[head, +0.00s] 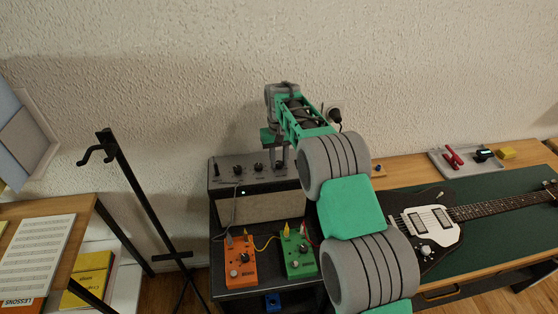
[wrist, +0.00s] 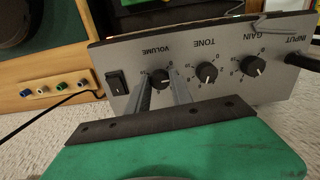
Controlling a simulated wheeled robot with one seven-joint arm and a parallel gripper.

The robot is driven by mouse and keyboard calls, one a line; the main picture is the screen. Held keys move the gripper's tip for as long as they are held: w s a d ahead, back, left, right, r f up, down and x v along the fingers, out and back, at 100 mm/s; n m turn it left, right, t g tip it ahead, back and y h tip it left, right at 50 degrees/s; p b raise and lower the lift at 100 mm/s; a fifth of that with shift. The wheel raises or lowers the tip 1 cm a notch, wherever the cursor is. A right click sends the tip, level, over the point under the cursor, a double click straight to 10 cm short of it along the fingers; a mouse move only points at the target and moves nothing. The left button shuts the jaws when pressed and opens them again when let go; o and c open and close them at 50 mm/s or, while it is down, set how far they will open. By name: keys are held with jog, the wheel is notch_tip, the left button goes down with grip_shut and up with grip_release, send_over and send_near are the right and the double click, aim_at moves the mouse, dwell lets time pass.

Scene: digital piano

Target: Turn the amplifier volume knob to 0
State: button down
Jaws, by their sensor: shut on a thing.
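The amplifier (head: 259,205) stands on a dark stand, its grey control panel facing up. Its panel fills the upper part of the wrist view (wrist: 206,50). The volume knob (wrist: 161,77) is black with a white pointer line, under the VOLUME label. My gripper (wrist: 161,85) has its two grey fingers on either side of the volume knob and is shut on it. In the head view my gripper (head: 282,158) reaches down to the right end of the panel, and my arm hides that end.
The tone knob (wrist: 206,73), gain knob (wrist: 254,66) and a black rocker switch (wrist: 116,81) are close by. A plug sits in the input. An orange pedal (head: 240,264) and a green pedal (head: 298,252) lie in front; a guitar (head: 425,225) lies right.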

aim_at(279, 163)
jog(key=n, duration=0.4)
jog(key=shift+w+r+n, duration=0.1)
jog(key=shift+n, duration=1.9)
jog(key=c, duration=1.3)
grip_release()
jog(key=shift+a, duration=0.1)
jog(key=shift+c, duration=0.2)
jog(key=shift+o, duration=1.1)
notch_tip(279, 163, up, 8)
jog(key=shift+f+b, duration=0.15)
jog(key=shift+b, duration=0.4)
